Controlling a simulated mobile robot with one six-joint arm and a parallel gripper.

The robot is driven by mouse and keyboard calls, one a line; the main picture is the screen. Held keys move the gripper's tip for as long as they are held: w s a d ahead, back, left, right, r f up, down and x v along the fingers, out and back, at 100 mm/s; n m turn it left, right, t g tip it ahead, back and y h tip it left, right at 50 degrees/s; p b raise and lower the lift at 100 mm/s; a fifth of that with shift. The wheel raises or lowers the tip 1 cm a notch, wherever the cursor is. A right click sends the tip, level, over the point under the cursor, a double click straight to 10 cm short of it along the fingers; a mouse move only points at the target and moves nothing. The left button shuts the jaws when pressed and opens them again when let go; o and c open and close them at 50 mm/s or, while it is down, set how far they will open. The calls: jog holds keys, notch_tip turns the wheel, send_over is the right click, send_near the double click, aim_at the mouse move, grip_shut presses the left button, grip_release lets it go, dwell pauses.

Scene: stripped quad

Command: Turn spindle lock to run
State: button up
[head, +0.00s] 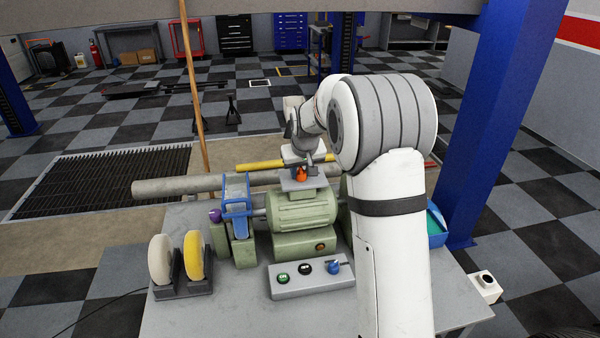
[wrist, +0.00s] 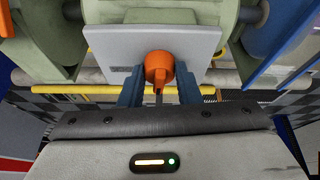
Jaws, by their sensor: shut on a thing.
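The spindle lock shows as an orange knob (wrist: 158,68) on a light grey plate (wrist: 195,45) in the wrist view. In the head view the orange knob (head: 301,174) sits on top of the green grinder motor (head: 303,210). My gripper (wrist: 160,92) reaches the knob with one blue-grey finger on each side and is shut on it. The knob's lever part points toward my gripper, between the fingers. In the head view my gripper (head: 303,160) is above the motor, partly hidden by my arm. Any run or lock marking is too small to read.
A control box (head: 312,279) with a green button, a black button and a blue knob stands before the grinder. White and yellow wheels (head: 194,257) stand at left on the table (head: 200,315). A blue post (head: 497,120) rises at right.

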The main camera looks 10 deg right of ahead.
jog(key=shift+d+n, duration=0.1)
jog(key=shift+n, duration=0.4)
jog(key=o, duration=1)
jog(key=shift+c, duration=0.2)
jog(key=b+v, duration=0.2)
jog(key=v, duration=0.5)
jog(key=shift+r, duration=0.4)
jog(key=shift+s+d, duration=0.1)
jog(key=shift+s, duration=0.05)
